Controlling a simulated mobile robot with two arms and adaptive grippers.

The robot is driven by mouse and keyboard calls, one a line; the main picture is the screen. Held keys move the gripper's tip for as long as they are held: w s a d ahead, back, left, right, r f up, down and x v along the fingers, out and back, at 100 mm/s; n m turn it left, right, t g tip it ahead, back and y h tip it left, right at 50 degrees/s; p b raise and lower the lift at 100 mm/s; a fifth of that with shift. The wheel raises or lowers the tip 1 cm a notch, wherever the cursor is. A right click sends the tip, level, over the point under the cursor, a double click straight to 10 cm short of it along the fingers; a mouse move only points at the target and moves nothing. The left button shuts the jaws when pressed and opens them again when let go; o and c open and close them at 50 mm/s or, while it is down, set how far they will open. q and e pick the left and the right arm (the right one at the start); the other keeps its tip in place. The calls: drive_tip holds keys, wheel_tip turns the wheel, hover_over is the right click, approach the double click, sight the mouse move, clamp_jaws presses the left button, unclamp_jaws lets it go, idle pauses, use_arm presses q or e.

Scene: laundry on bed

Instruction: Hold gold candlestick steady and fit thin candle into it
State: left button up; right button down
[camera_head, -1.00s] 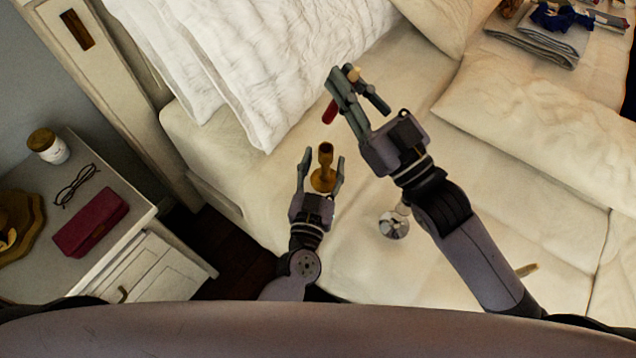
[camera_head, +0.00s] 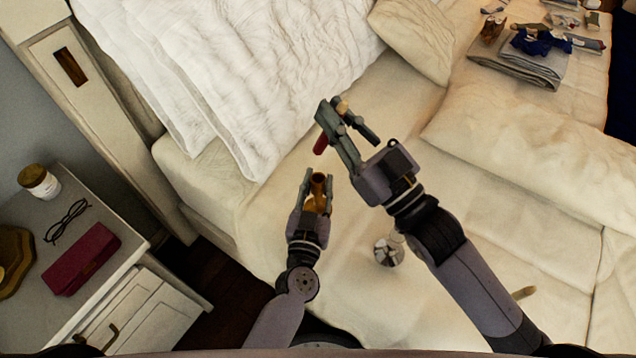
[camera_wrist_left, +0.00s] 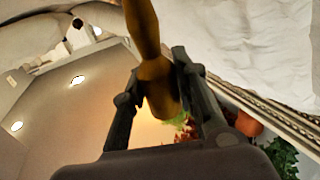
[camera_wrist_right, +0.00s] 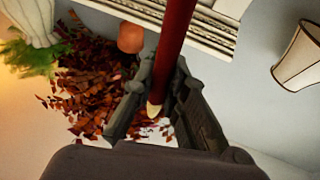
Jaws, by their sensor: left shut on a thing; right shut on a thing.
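The gold candlestick (camera_head: 319,190) is upright between the fingers of my left gripper (camera_head: 317,178), which is shut on it above the bed. It also shows in the left wrist view (camera_wrist_left: 148,50). My right gripper (camera_head: 337,109) is shut on the thin candle (camera_head: 321,144), above and right of the candlestick. The candle's red part points down-left in the head view, and its pale end (camera_head: 342,107) shows at the fingertips. In the right wrist view the red candle (camera_wrist_right: 175,40) runs between the fingers. The candle and candlestick are apart.
A shiny round object (camera_head: 388,251) lies on the bed beside my right forearm. A small tan piece (camera_head: 523,293) lies right of that forearm. The nightstand at left holds a red case (camera_head: 82,259), glasses (camera_head: 68,220) and a jar (camera_head: 38,182). Folded cloths (camera_head: 515,62) lie at upper right.

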use_arm(q)
clamp_jaws()
idle(0.5)
use_arm(e)
drive_tip(key=shift+w+a+r+g, duration=0.1)
drive_tip(key=shift+w+a+g, duration=0.3)
drive_tip(key=shift+w, duration=0.1)
drive_tip(key=shift+w+a+f+g+h, duration=0.2)
drive_tip(key=shift+w+a+g+h, duration=0.3)
drive_tip(key=shift+w+a+h, duration=0.15)
drive_tip(key=shift+w+a+f+g+h, duration=0.35)
drive_tip(key=shift+w+f+g+h, duration=0.2)
drive_tip(key=shift+g, duration=0.15)
